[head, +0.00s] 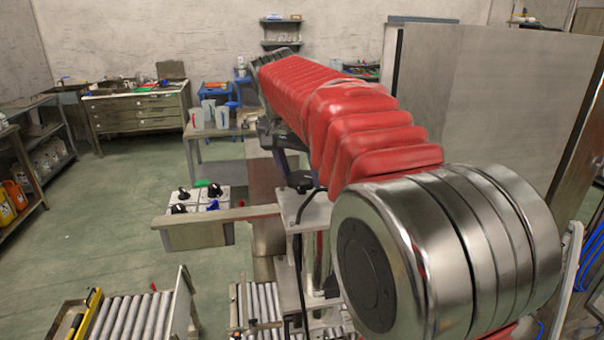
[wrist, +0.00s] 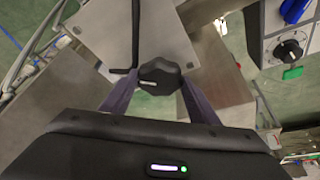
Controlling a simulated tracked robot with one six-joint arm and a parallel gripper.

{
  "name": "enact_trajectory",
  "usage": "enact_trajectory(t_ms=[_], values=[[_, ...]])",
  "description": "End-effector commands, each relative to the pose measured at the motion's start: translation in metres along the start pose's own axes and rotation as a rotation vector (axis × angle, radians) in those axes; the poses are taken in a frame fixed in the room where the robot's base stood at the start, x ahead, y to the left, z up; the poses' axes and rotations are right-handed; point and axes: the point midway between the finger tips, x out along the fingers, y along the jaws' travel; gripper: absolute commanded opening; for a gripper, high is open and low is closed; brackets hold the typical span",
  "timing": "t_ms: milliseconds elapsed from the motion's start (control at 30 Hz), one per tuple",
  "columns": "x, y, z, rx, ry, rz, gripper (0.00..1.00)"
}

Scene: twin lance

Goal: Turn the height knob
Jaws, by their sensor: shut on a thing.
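A black knob (wrist: 160,77) with a white mark shows in the middle of the wrist view, by a pale metal plate (wrist: 165,32). I take it to be the height knob. My gripper (wrist: 159,84) has its two purple-grey fingers on either side of the knob, shut on it. In the head view, the end of my gripper (head: 301,183) shows as a dark shape above the metal stand. The held knob cannot be made out there.
A control box (head: 197,238) with several black knobs and a blue one stands left of the stand. Its panel also shows at the right of the wrist view (wrist: 283,20). Roller conveyors (head: 130,318) lie below. A metal wall (head: 490,100) is at right.

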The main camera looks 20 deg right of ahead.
Motion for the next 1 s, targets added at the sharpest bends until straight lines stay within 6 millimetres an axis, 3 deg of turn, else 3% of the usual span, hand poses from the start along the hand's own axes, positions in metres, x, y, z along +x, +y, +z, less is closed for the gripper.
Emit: enact_trajectory(t_ms=[500,1000], values=[[0.0003,-0.0032,-0.0002,0.33,-0.001,0.137,0.33],[0.0004,-0.0033,-0.0001,0.38,-0.002,0.158,0.32]])
